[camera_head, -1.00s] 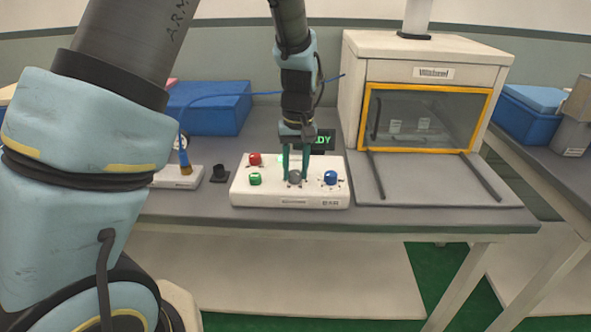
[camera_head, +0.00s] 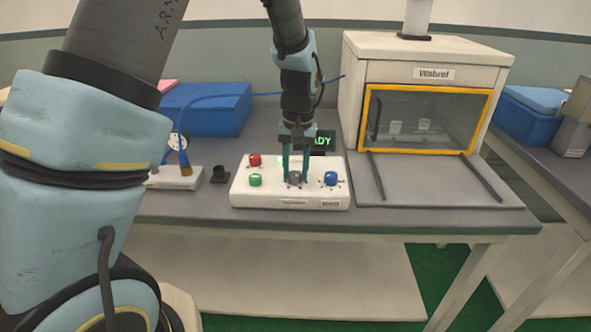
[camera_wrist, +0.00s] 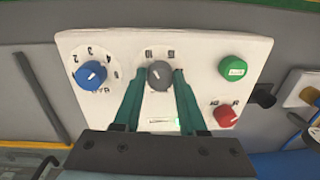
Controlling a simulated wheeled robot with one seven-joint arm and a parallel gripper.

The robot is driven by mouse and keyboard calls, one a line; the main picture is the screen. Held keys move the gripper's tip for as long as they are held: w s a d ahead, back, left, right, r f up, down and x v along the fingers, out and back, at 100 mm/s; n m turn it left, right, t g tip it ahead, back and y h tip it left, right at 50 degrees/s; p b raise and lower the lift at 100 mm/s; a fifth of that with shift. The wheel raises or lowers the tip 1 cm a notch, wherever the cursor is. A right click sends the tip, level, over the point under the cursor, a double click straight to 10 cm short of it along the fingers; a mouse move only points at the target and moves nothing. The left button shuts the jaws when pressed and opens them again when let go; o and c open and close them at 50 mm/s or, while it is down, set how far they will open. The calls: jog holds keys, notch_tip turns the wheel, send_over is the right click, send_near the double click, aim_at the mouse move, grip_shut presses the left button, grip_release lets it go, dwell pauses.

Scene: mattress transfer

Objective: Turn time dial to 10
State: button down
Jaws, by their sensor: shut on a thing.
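The white control box (camera_head: 240,190) sits on the grey bench. A grey dial (camera_head: 294,177) is at its front middle, with a blue dial (camera_head: 330,178) to its right and green (camera_head: 255,180) and red (camera_head: 255,160) knobs to its left. My gripper (camera_head: 295,180) points down and its green fingers are shut on the grey dial. In the wrist view the grey dial (camera_wrist: 160,75) shows between the fingertips, with a white pointer mark. The blue dial (camera_wrist: 90,73) has a numbered scale. A display (camera_head: 322,143) behind my gripper shows green letters, partly hidden.
A white cabinet (camera_head: 430,50) with a yellow-framed window stands right of the box, with a grey slab (camera_head: 435,190) in front. A blue bin (camera_head: 210,110) and a small white device with a blue cable (camera_head: 175,178) are on the left. A black piece (camera_head: 219,174) lies beside the box.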

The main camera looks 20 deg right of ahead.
aim_at(297, 174)
jog(key=shift+c, duration=2.3)
grip_release()
notch_tip(297, 174, up, 11)
jog(key=b, duration=0.2)
jog(key=shift+d, duration=0.2)
jog(key=shift+s+f, duration=0.1)
jog(key=w+a+f+n, duration=0.2)
jog(key=a+f, duration=0.1)
jog(key=a, duration=1.4)
jog(key=s+a+f+n, duration=0.1)
jog(key=s+a, duration=0.2)
jog(key=a, duration=0.4)
jog(key=s+a+f+n+t, duration=0.1)
jog(key=s+a+f, duration=0.1)
jog(key=a, duration=0.4)
jog(key=shift+s+a+f+n+h, duration=0.2)
jog(key=shift+s+a+n+h, duration=0.1)
jog(key=shift+s+a, duration=0.15)
